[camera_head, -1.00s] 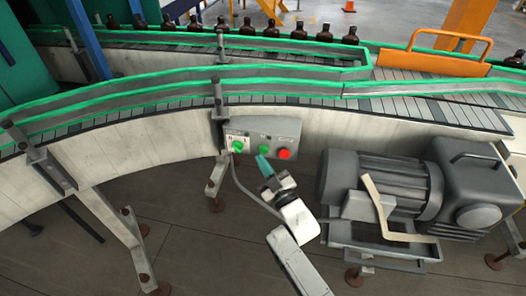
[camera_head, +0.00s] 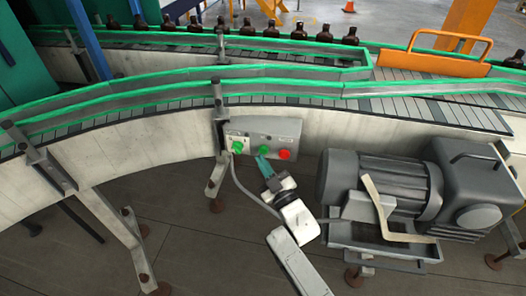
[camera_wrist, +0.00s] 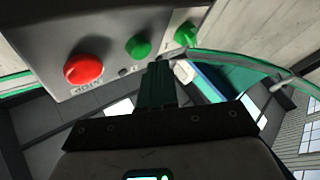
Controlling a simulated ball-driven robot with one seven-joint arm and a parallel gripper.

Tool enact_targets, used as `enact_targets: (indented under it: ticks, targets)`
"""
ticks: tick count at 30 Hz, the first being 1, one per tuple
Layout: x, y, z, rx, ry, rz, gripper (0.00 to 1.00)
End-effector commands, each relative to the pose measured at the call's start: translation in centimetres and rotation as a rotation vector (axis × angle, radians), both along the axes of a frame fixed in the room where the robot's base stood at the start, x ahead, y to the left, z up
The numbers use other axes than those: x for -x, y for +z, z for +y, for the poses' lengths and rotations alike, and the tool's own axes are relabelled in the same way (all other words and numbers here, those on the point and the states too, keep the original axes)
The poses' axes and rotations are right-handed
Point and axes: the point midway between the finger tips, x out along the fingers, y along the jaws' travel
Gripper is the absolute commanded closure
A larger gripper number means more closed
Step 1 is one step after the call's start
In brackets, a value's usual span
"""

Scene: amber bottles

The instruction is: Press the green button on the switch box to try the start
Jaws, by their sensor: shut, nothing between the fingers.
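The grey switch box (camera_head: 290,128) is fixed to the side of the conveyor frame. In the head view it carries a green rotary knob (camera_head: 237,146) on the left, the green button (camera_head: 264,149) in the middle and a red button (camera_head: 285,155) on the right. The wrist view shows the red button (camera_wrist: 84,68), the green button (camera_wrist: 138,47) and the green knob (camera_wrist: 186,34). My gripper (camera_head: 261,160) is shut and empty. Its fingertips (camera_wrist: 158,66) are close below the green button; in the wrist view they look apart from it.
A grey motor (camera_head: 385,185) stands right of the box, close to my arm. A cable (camera_head: 240,185) hangs from the box. A conveyor (camera_head: 300,100) with green rails runs above. Several amber bottles (camera_head: 270,30) stand on the belt behind.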

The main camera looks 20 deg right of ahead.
Motion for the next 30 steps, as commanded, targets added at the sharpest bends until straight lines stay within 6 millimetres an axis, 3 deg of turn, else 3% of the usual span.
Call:
enact_targets:
  ticks: [30]
  targets:
    - [-0.70,0.09,-0.50,0.000,0.000,-0.001,1.00]
